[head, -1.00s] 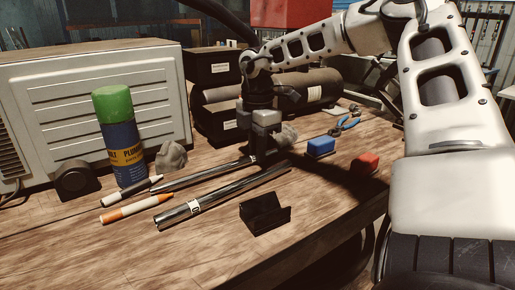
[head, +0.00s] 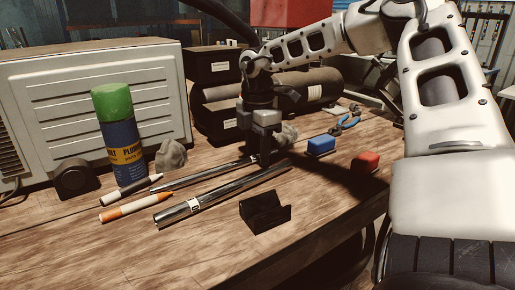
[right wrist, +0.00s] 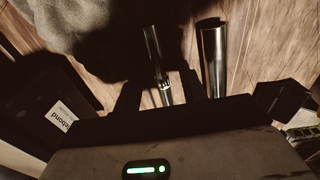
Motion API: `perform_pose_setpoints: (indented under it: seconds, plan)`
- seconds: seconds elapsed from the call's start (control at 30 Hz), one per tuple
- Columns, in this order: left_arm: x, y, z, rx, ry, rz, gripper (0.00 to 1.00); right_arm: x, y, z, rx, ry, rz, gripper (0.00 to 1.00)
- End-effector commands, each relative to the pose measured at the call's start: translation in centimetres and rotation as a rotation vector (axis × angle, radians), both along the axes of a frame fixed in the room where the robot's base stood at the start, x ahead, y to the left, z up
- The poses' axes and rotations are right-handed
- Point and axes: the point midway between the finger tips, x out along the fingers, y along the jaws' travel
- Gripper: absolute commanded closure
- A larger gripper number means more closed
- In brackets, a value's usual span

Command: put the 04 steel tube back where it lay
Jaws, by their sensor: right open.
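Two shiny steel tubes lie side by side on the wooden bench in the head view. The front tube (head: 222,195) is thicker and has a small label band whose number I cannot read. The rear tube (head: 206,174) is thinner. My right gripper (head: 264,160) is low over the tubes' right ends, pointing down, open. In the right wrist view the thin tube (right wrist: 152,48) shows between the fingers (right wrist: 160,90), and the thick tube (right wrist: 214,60) lies outside the right finger. I cannot tell whether the fingers touch either tube. My left gripper is not in view.
A black cradle (head: 265,212) stands in front of the tubes. A blue block (head: 321,146) and a red block (head: 366,161) are at right.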

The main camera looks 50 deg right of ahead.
Motion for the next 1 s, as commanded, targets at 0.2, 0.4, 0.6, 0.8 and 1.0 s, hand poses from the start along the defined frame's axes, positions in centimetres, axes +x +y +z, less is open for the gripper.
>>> perform_pose_setpoints:
  seconds: [0.2,0.4,0.6,0.8,1.0]
  plan:
    - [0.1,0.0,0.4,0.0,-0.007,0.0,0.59,0.1,0.0,2.3,-0.002,-0.005,-0.001,0.59]
    - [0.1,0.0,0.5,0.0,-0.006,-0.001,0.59,0.1,-0.1,7.2,-0.004,-0.006,-0.002,0.59]
    - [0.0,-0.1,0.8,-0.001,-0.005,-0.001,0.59,0.0,-0.1,11.9,-0.003,-0.004,-0.001,0.59]
    - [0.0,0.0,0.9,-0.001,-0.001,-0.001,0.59,0.0,-0.1,15.0,-0.001,-0.003,0.0,0.59]
    - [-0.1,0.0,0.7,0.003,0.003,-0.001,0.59,0.0,-0.1,16.0,0.001,-0.001,0.0,0.59]
